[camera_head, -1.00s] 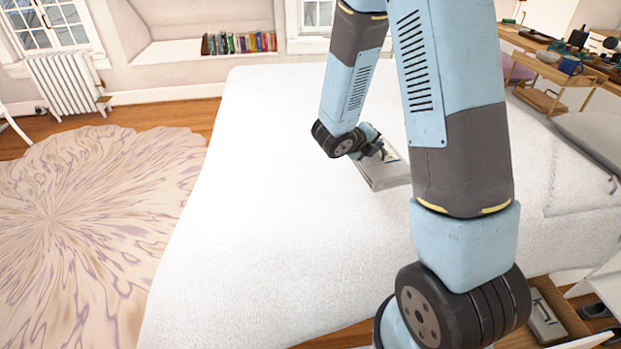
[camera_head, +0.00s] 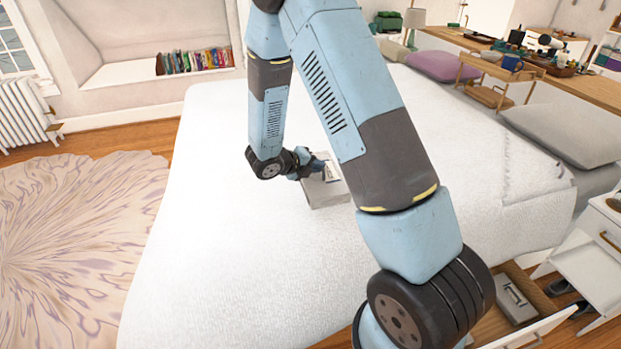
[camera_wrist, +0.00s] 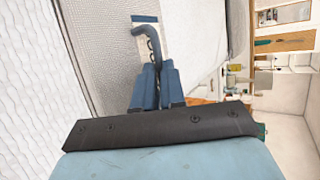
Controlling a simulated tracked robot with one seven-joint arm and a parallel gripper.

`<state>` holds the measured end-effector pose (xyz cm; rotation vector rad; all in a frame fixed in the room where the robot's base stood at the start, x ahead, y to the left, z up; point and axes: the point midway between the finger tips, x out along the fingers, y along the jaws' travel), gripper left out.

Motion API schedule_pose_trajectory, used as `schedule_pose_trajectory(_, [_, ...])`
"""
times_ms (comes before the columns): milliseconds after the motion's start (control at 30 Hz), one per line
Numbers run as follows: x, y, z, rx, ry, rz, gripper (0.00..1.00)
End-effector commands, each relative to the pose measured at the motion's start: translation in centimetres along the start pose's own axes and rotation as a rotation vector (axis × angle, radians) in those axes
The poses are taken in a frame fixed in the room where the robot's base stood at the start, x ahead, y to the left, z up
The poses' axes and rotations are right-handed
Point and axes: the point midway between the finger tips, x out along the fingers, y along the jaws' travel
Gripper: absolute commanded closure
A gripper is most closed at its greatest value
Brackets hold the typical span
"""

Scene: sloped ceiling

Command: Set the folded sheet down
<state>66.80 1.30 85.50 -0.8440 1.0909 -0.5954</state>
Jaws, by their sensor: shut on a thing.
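The folded sheet (camera_head: 326,194) is a flat, pale grey rectangle seen over the white bed (camera_head: 230,250), partly hidden behind my arm. In the wrist view my gripper's blue fingers (camera_wrist: 152,65) reach over the grey, woven-looking sheet (camera_wrist: 105,60). The finger ends lie around a small pale patch with dark marks. I cannot tell whether the sheet touches the bed or hangs just above it.
The bed is clear to the left and in front of the sheet. Pillows (camera_head: 565,135) lie on its right side. An open drawer (camera_head: 545,325) with a grey box (camera_head: 516,300) is at lower right. A long desk (camera_head: 560,88) with clutter stands at the back right.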

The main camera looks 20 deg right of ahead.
Motion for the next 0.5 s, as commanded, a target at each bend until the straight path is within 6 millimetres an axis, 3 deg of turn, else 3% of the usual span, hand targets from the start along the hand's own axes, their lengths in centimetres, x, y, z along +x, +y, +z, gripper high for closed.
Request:
schedule_pose_trajectory(200, [0.8,2.6,1.3,0.000,-0.001,0.000,1.00])
schedule_pose_trajectory(500, [1.3,3.9,2.0,0.000,-0.001,0.001,1.00])
